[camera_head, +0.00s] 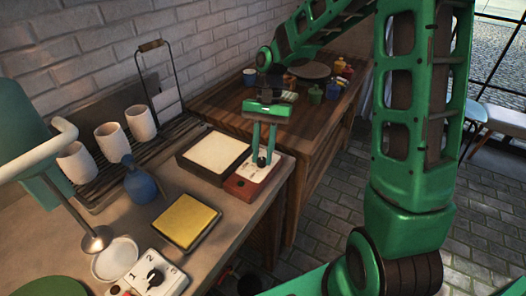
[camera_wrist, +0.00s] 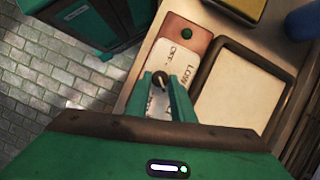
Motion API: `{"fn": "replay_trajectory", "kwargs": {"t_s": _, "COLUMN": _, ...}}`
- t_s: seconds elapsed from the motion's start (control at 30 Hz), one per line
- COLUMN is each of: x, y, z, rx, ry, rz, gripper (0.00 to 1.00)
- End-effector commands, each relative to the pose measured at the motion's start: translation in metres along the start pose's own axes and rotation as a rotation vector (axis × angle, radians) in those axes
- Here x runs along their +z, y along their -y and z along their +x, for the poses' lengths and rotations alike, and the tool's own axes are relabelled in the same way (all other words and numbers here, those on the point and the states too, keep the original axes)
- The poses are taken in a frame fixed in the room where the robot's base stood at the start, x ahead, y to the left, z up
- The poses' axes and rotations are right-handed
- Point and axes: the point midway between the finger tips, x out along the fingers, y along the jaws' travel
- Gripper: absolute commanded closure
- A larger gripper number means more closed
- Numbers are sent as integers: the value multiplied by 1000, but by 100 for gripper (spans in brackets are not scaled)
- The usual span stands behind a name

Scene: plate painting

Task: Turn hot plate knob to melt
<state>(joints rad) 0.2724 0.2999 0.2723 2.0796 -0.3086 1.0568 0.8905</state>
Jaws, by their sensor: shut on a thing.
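The hot plate (camera_head: 214,150) has a pale square top in a dark frame, and it also shows in the wrist view (camera_wrist: 240,88). Beside it is a reddish-brown panel (camera_wrist: 191,29) with a white dial plate and a green round light (camera_wrist: 187,35). "LOW" and "OFF" can be read on the dial plate (camera_wrist: 186,57); the rest of the lettering is hidden. My gripper (camera_head: 264,158) points down over the panel. In the wrist view its fingers (camera_wrist: 160,85) are shut on the dark knob (camera_wrist: 160,77). The knob's pointer direction is unclear.
A second control box (camera_head: 150,276) marked 1 and 2 has a black knob at the lower left. A yellow block (camera_head: 187,220) in a tray and a blue bottle (camera_head: 139,184) stand nearby. White cups (camera_head: 109,142) line a rack. A wooden table (camera_head: 325,115) holds small pots.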

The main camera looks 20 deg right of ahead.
Motion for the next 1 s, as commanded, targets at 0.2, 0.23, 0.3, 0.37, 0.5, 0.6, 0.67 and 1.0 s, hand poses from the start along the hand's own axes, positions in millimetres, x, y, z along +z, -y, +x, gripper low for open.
{"fn": "replay_trajectory", "kwargs": {"t_s": 0.2, "x": 3, "y": 1, "z": 2, "rx": -13, "ry": 5, "rz": 26, "gripper": 100}}
{"fn": "replay_trajectory", "kwargs": {"t_s": 0.23, "x": 3, "y": 1, "z": 2, "rx": -14, "ry": 5, "rz": 27, "gripper": 100}}
{"fn": "replay_trajectory", "kwargs": {"t_s": 0.3, "x": 3, "y": 2, "z": 3, "rx": -15, "ry": 5, "rz": 29, "gripper": 100}}
{"fn": "replay_trajectory", "kwargs": {"t_s": 0.37, "x": 3, "y": 2, "z": 3, "rx": -15, "ry": 5, "rz": 29, "gripper": 100}}
{"fn": "replay_trajectory", "kwargs": {"t_s": 0.5, "x": 4, "y": 2, "z": 3, "rx": -15, "ry": 6, "rz": 27, "gripper": 100}}
{"fn": "replay_trajectory", "kwargs": {"t_s": 0.6, "x": 4, "y": 2, "z": 3, "rx": -15, "ry": 6, "rz": 26, "gripper": 100}}
{"fn": "replay_trajectory", "kwargs": {"t_s": 0.67, "x": 4, "y": 2, "z": 3, "rx": -15, "ry": 6, "rz": 26, "gripper": 66}}
{"fn": "replay_trajectory", "kwargs": {"t_s": 1.0, "x": 2, "y": 1, "z": 0, "rx": -16, "ry": 3, "rz": 31, "gripper": 60}}
